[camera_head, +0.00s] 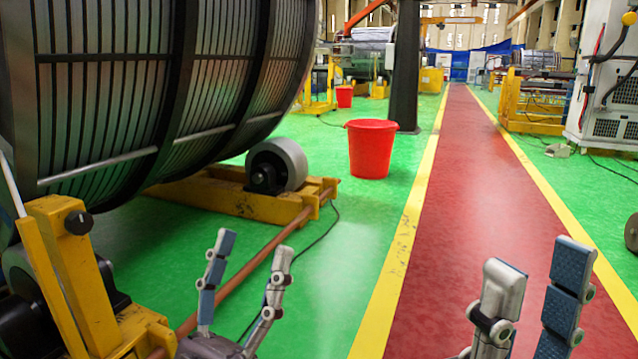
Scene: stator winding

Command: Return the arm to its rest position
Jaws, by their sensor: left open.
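My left gripper (250,256) shows at the bottom, left of centre, with its two blue-padded fingers spread apart and nothing between them. My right gripper (538,264) shows at the bottom right, its two fingers also apart with a gap between them and nothing held. Both point up and away over the floor. The large dark ribbed stator (110,100) lies on its side at the left, behind and apart from my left gripper in the picture. My arms are mostly out of view below the frame.
The stator rests on a yellow roller stand (235,200) with a grey roller (279,163). A copper-coloured pipe and black cable run on the floor by it. A red bucket (371,148) stands by a dark pillar (406,65). The red walkway (470,190) is clear.

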